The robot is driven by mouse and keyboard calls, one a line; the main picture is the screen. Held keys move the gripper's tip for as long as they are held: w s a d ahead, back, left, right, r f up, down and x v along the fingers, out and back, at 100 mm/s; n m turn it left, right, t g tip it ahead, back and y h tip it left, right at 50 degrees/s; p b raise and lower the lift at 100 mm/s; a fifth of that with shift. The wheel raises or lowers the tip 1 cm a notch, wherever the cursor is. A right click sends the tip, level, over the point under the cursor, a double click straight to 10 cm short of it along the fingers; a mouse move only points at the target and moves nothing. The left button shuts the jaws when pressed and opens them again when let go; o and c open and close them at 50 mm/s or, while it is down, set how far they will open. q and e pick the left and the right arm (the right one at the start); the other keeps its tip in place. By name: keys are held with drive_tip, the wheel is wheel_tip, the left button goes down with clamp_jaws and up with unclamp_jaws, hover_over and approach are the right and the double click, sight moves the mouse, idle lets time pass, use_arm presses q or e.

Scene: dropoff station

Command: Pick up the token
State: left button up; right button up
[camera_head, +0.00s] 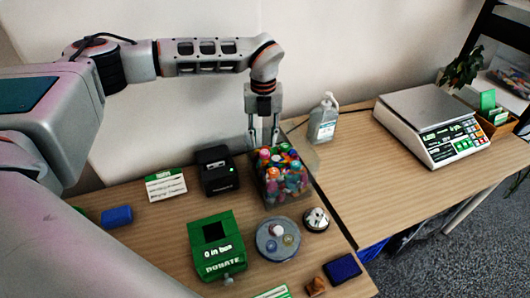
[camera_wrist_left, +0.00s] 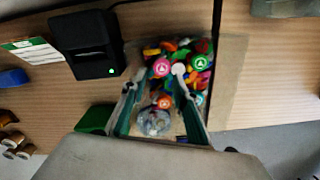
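Several colourful round tokens (camera_head: 283,172) lie piled in a clear box (camera_head: 270,200) near the wall. They also show in the left wrist view (camera_wrist_left: 200,64), some with white marks on pink, green and orange faces. I cannot tell which one is the token meant. My left gripper (camera_head: 264,143) points down over the back of the box, its two fingers apart with nothing visible between them. In the left wrist view the fingers (camera_wrist_left: 155,86) frame part of the pile. I cannot tell whether the fingertips touch any token. My right gripper is not in view.
A black printer (camera_head: 215,171) stands left of the box. A green donation box (camera_head: 216,245), a grey round dish (camera_head: 264,249) and a bell (camera_head: 316,220) stand in front. A sanitizer bottle (camera_head: 323,120) and a scale (camera_head: 432,123) are to the right.

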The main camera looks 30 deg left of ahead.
sight(265, 151)
use_arm(q)
drive_tip(key=f, duration=0.4)
drive_tip(key=shift+w+a+f, duration=0.1)
drive_tip(key=shift+w+f, duration=0.3)
drive_tip(key=c, duration=0.5)
drive_tip(key=shift+o, duration=0.2)
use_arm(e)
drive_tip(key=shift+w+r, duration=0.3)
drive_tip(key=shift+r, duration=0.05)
